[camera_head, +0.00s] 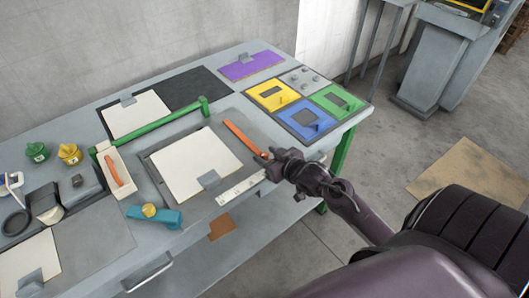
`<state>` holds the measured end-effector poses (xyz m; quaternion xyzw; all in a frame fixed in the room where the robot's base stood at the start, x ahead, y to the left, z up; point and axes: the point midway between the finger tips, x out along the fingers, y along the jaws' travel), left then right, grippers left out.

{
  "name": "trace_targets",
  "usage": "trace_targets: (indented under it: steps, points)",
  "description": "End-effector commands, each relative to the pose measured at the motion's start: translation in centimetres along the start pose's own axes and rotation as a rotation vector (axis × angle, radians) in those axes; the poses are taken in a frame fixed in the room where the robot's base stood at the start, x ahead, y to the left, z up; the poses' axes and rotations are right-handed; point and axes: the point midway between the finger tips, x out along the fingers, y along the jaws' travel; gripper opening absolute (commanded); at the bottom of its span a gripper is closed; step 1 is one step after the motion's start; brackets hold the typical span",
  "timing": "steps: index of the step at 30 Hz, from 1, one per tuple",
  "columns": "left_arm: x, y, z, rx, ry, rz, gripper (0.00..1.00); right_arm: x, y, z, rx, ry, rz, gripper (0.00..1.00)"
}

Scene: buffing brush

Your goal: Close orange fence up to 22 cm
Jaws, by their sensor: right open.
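The orange fence (243,137) is a narrow bar lying at a slant on the grey table, to the right of a board with a white sheet (195,163). A white strip with small dark marks (238,191) runs along the board's front edge; its marks are too small to read. My right gripper (262,158) is open at the near end of the orange fence. Its fingers hide part of that end, and I cannot tell whether they touch it. My left gripper is out of view.
A green bar (160,127) stands behind the board. A teal block with a yellow knob (152,214) sits to its left. Yellow, blue and green panels (305,124) lie to the right. A white tray with an orange-handled item (117,172) is at left.

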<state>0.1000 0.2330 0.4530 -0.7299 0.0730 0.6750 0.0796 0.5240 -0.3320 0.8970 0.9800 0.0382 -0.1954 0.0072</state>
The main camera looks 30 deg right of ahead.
Motion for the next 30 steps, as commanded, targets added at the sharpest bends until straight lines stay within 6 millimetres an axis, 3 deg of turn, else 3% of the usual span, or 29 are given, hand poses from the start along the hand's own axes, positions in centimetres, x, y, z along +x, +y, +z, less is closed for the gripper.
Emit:
trace_targets:
  steps: [6, 14, 24, 30]
  points:
    - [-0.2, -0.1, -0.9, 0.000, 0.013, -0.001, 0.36, 1.6, 0.0, 0.0, -0.001, 0.000, 0.000, 0.45]
    - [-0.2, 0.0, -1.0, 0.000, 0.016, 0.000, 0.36, 1.7, 0.0, 0.1, -0.001, -0.001, 0.000, 0.45]
    - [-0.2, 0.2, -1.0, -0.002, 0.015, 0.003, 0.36, 1.7, 0.0, 0.1, -0.001, -0.001, 0.000, 0.02]
    - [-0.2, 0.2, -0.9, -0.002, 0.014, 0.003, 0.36, 1.7, -0.1, 0.0, -0.001, -0.001, 0.000, 0.00]
